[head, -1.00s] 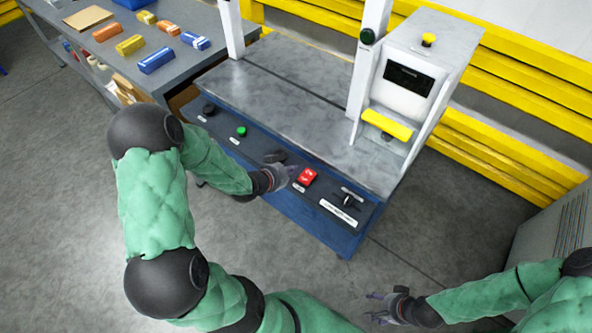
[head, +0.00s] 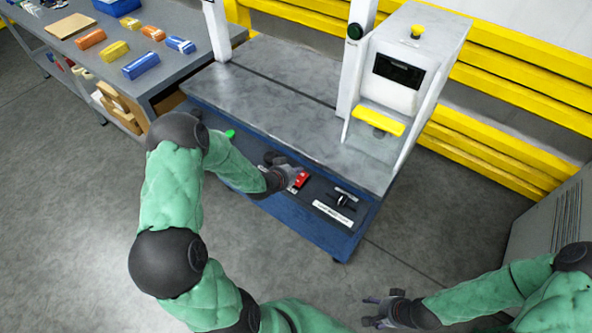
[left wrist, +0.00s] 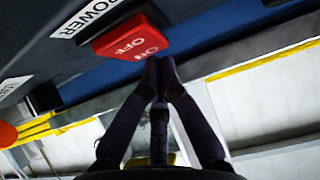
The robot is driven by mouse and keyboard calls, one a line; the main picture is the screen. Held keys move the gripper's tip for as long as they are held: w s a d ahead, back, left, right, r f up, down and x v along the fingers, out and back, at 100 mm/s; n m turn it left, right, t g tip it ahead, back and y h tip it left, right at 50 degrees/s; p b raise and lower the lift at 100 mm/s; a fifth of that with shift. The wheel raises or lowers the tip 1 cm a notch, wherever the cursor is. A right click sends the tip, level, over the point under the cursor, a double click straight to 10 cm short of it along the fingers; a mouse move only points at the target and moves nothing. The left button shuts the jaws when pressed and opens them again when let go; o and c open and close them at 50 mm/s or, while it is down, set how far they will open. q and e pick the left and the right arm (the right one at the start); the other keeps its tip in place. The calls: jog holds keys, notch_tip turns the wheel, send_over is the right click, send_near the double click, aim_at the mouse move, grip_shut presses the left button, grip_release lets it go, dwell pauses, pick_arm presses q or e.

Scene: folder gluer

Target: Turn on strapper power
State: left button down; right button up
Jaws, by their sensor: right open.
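The strapper (head: 270,85) has a blue front panel with a red rocker power switch (head: 302,178). In the left wrist view the red switch (left wrist: 131,38) is large, marked OFF and ON, beside a POWER label (left wrist: 88,16). My left gripper (head: 293,178) is at the switch and partly covers it in the head view. In the left wrist view its fingertips (left wrist: 159,66) are together, empty, just at the ON end of the switch. I cannot tell whether they touch. My right gripper (head: 372,312) is open and empty, low over the floor.
A black knob (head: 342,200) and a green button (head: 230,133) are on the same panel. A grey table (head: 190,80) with several small boxes stands at the left. Yellow rails (head: 510,90) run behind the strapper. A grey cabinet (head: 550,215) is at the right.

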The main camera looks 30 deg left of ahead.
dwell(0.3)
pick_arm(q)
jog(key=shift+w+f+g, duration=0.1)
jog(key=shift+w+g, duration=0.05)
jog(key=shift+g, duration=0.15)
jog(key=shift+w+f+g+p, duration=0.15)
jog(key=shift+f+g+p, duration=0.1)
jog(key=shift+g+p, duration=0.15)
jog(key=shift+s+f, duration=0.2)
jog(key=shift+s, duration=0.75)
jog(key=shift+d, duration=0.1)
